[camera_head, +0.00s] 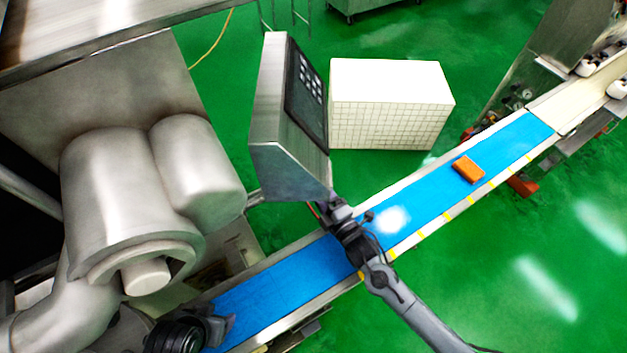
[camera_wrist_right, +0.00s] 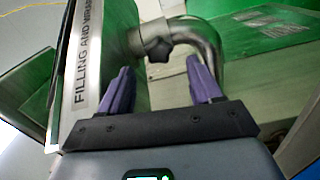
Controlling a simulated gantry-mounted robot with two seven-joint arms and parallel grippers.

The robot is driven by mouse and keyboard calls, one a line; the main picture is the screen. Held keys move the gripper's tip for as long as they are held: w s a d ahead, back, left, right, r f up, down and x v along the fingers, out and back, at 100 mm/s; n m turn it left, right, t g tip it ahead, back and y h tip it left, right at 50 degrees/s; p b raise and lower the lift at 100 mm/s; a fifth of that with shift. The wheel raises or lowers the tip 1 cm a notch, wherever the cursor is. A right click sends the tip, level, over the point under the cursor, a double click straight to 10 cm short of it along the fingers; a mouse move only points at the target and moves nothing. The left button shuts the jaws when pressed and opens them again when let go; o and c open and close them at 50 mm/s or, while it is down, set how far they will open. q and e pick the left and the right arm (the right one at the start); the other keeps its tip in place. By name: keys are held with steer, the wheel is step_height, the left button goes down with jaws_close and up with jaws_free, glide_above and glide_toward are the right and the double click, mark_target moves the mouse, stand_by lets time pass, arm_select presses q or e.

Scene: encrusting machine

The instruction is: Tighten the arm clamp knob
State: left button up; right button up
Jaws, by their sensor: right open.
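The arm clamp knob (camera_wrist_right: 158,48) is a dark lobed knob on a bent steel tube (camera_wrist_right: 190,35) in the right wrist view. My right gripper (camera_wrist_right: 163,80) is open, its two purple fingers apart, with the knob ahead of and between the fingertips. The fingers do not appear to touch it. In the head view my right gripper (camera_head: 328,208) is at the lower edge of the control panel box (camera_head: 285,130), and the knob cannot be made out there. My left gripper (camera_head: 222,326) is at the bottom left over the belt's near end; its jaw opening is unclear.
A blue conveyor belt (camera_head: 290,280) runs diagonally below my right arm, with an orange block (camera_head: 468,169) on it. A white tiled block (camera_head: 390,105) stands behind the panel. Large steel machine housings (camera_head: 130,190) fill the left. Green floor is clear at lower right.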

steer(key=v, duration=0.4)
steer(key=shift+s+d, duration=0.1)
steer(key=shift+s, duration=0.15)
